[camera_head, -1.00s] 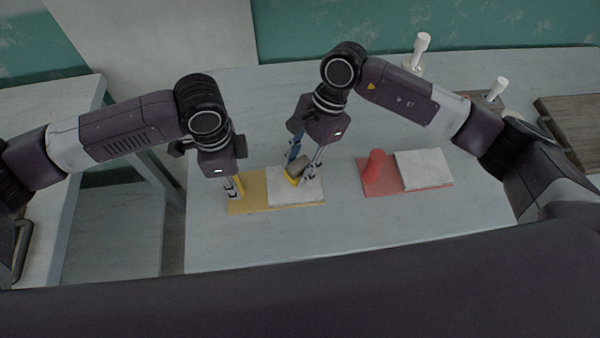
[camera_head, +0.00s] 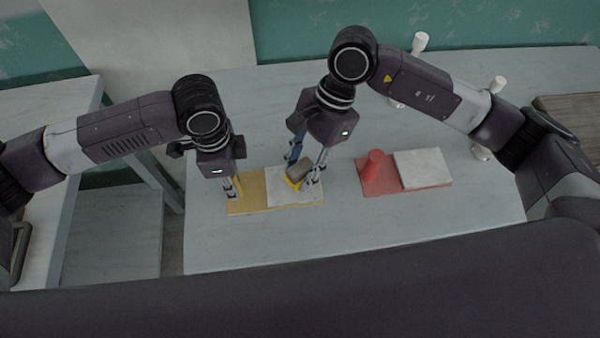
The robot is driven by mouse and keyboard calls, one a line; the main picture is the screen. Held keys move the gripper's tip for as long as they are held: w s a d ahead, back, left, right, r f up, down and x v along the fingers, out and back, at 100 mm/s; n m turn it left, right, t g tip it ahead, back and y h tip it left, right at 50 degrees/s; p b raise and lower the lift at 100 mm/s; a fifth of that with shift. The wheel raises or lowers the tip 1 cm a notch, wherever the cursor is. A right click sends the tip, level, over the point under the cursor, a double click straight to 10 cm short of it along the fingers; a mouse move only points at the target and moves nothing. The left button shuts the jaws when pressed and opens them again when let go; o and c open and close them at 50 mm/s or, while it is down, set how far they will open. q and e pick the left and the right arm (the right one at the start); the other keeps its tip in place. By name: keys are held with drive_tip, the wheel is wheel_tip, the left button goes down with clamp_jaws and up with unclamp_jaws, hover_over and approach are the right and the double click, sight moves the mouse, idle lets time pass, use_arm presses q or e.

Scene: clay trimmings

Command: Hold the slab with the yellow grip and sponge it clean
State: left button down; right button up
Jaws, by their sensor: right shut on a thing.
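A yellow board (camera_head: 245,195) lies on the table, with a pale slab (camera_head: 305,198) on its right part. My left gripper (camera_head: 233,187) is low over the board's left end, its fingers beside a yellow upright piece that looks like the grip. The fingers hide most of it, and I cannot tell whether they press on it. My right gripper (camera_head: 303,178) is shut on a sponge (camera_head: 299,170), grey on top and yellow below. The sponge is tilted at the slab's upper part. I cannot tell whether it touches the slab.
To the right lies a red board (camera_head: 378,189) with a red grip (camera_head: 372,165) and another pale slab (camera_head: 422,168). White posts (camera_head: 420,42) stand further back, near a dark wooden board (camera_head: 570,118). The table front is clear.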

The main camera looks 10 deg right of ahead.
drive_tip(key=shift+r, duration=1.35)
use_arm(q)
drive_tip(key=c, duration=1.5)
unclamp_jaws()
drive_tip(key=shift+c, duration=0.2)
drive_tip(key=shift+r, duration=0.1)
wheel_tip(320, 180, up, 11)
drive_tip(key=shift+r, duration=0.4)
